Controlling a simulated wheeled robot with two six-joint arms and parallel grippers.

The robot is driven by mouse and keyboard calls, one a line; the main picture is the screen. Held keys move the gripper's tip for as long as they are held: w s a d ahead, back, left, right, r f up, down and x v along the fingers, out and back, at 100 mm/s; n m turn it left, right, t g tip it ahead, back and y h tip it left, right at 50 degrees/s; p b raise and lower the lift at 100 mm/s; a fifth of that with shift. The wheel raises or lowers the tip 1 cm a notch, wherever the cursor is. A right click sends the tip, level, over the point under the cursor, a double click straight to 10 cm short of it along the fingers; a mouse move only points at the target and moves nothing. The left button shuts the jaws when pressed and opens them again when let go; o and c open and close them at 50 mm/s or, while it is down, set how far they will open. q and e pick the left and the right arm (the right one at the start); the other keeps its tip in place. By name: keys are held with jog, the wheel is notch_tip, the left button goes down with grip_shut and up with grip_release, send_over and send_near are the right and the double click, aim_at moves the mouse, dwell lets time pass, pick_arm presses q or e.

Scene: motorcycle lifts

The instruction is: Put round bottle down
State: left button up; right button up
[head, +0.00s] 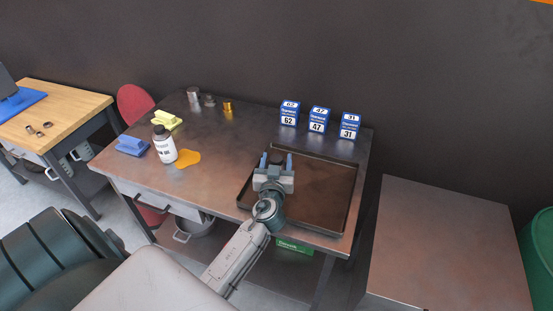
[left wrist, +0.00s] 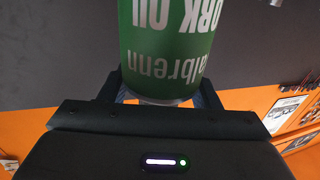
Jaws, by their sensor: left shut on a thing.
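My left gripper (head: 276,160) is over the left part of a dark shallow tray (head: 350,205) on the steel workbench. It is shut on a green round bottle (left wrist: 168,45) with white lettering, which reads upside down in the left wrist view. The bottle stands out between the two fingers there. In the head view the gripper covers most of the bottle, and only something dark shows between the blue fingertips. I cannot tell whether the bottle touches the tray. My right gripper is not in view.
A blue block (head: 132,146) and yellow block (head: 167,121) lie nearby. Three blue number boxes (head: 319,120) stand behind the tray. The tray's right part is clear. A bare metal surface (head: 445,240) is at right.

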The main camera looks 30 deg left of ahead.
pick_arm(q)
jog(key=shift+f, duration=0.15)
jog(key=o, duration=1.6)
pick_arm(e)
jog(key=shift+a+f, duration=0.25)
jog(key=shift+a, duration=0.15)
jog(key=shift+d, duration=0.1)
